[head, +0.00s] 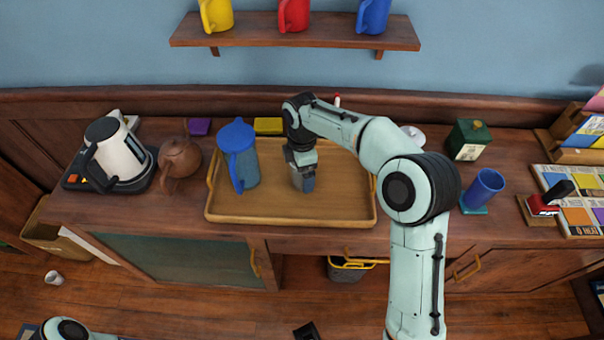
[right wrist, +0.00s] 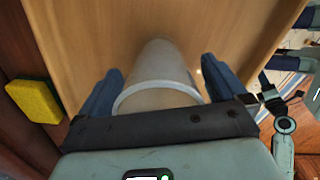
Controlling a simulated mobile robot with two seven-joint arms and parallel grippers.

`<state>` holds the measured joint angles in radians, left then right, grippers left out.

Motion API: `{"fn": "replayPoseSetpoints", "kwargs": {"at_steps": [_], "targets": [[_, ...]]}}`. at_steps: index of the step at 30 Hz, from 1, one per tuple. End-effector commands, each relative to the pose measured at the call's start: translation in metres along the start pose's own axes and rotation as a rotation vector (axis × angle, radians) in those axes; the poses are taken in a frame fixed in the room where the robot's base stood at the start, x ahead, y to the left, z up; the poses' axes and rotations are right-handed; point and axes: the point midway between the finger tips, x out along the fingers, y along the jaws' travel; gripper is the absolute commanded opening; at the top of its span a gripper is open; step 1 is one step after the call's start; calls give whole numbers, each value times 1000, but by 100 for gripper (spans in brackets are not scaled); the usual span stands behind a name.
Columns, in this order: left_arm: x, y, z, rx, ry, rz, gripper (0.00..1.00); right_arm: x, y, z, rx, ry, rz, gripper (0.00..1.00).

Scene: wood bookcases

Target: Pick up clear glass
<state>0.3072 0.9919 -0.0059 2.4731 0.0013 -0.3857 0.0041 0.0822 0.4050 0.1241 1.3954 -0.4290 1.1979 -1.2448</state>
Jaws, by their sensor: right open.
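The clear glass (right wrist: 158,72) shows in the right wrist view as a pale, see-through cylinder with a whitish rim. It stands between the two blue fingers of my right gripper (right wrist: 153,92), with a gap visible on the right side. My right gripper (head: 303,184) is open and low over the wooden tray (head: 270,211) in the head view. There it hides the glass. At the bottom edge of the head view, a dark piece seems to be part of my left gripper (head: 306,331); its fingers cannot be made out.
A blue pitcher (head: 240,158) stands on the tray left of my right gripper. A brown teapot (head: 179,158) and a kettle (head: 119,155) stand farther left. A yellow sponge (right wrist: 36,101) lies behind the tray. A blue cup (head: 484,190) stands at right. The tray's right part is mostly clear.

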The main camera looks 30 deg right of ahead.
Motion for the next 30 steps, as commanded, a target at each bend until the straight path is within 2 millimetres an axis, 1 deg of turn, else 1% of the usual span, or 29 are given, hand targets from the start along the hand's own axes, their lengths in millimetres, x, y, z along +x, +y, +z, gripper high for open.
{"fn": "replayPoseSetpoints", "kwargs": {"at_steps": [6, 7, 8, 9, 11, 12, 20, 23, 26, 30], "targets": [[0, 0, 0, 0, 0, 0, 43, 1, 0, 0, 1, 0, 1, 98], [0, 0, 0, 0, 0, 0, 43, 1, 0, 0, 1, 0, 1, 92], [0, 0, 0, 0, 0, 0, 43, 1, 0, 0, 1, 0, 1, 82], [0, 0, 0, 0, 0, 0, 43, 0, 0, 0, 1, 0, 1, 69], [0, 0, 0, 0, 0, 0, 43, 0, 0, 0, 1, 0, 1, 50], [0, 0, 0, 0, 0, 0, 43, 0, 0, 0, 1, 0, 1, 37], [0, 0, 0, 0, 0, 0, 43, -1, 0, 0, 1, 0, 2, 35], [-1, 0, 0, 0, 0, 0, 43, -4, 1, 0, 1, 0, 3, 35], [-2, 1, 0, 0, 1, 0, 43, -12, 1, 0, 1, 1, 5, 35], [-6, 2, 0, 1, 2, 1, 43, -33, 1, 0, 2, 1, 7, 35]]}}
